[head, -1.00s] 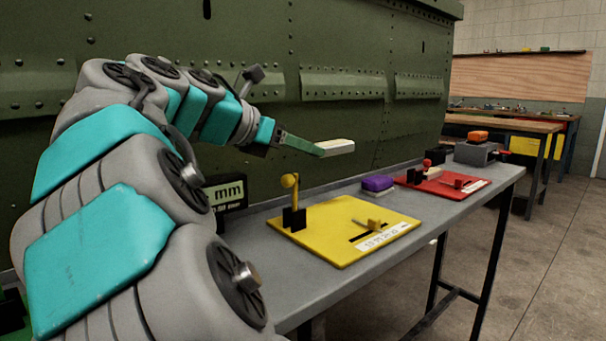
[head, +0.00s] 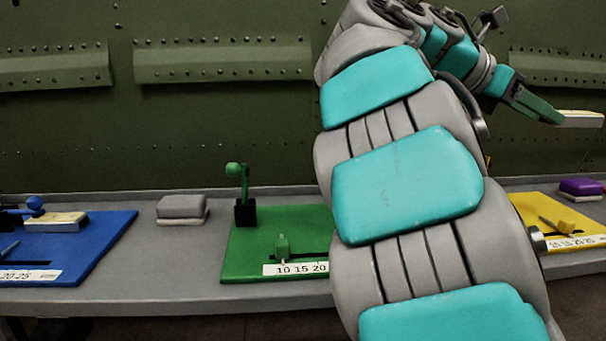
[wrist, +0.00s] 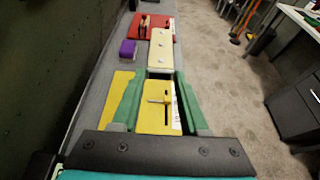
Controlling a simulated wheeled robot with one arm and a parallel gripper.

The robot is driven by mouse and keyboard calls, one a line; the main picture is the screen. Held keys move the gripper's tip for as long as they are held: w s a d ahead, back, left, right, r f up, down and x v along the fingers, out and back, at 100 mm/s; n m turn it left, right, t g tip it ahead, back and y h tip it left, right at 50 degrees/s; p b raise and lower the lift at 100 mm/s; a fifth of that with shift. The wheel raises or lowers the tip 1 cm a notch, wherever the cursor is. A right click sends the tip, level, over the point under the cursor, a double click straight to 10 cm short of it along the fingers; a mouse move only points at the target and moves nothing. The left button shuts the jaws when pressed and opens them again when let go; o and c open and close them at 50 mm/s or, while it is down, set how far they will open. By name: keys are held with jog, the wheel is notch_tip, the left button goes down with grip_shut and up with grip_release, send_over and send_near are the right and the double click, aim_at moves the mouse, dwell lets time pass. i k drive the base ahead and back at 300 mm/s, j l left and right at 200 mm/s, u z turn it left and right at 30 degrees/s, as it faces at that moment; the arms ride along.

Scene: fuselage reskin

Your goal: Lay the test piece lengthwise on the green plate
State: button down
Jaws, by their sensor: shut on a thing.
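My gripper (head: 540,108) is shut on the test piece (head: 580,119), a pale flat bar, and holds it in the air at the right of the head view. In the wrist view the test piece (wrist: 160,50) points straight ahead from between the green fingers of my gripper (wrist: 158,76). The green plate (head: 240,262) lies on the bench at the middle of the head view, with a green-knobbed post at its back and a green slider behind a number strip. My arm hides its right part. The test piece is well to the right of the green plate.
A blue plate (head: 105,240) with a bar on it lies at the left. A grey block (head: 182,208) stands between blue and green plates. A yellow plate (head: 540,212) and a purple block (head: 581,188) are at the right. A red plate (wrist: 166,33) lies farther along. The riveted green wall (head: 200,120) stands behind the bench.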

aim_at(304, 221)
jog(key=k, duration=1.25)
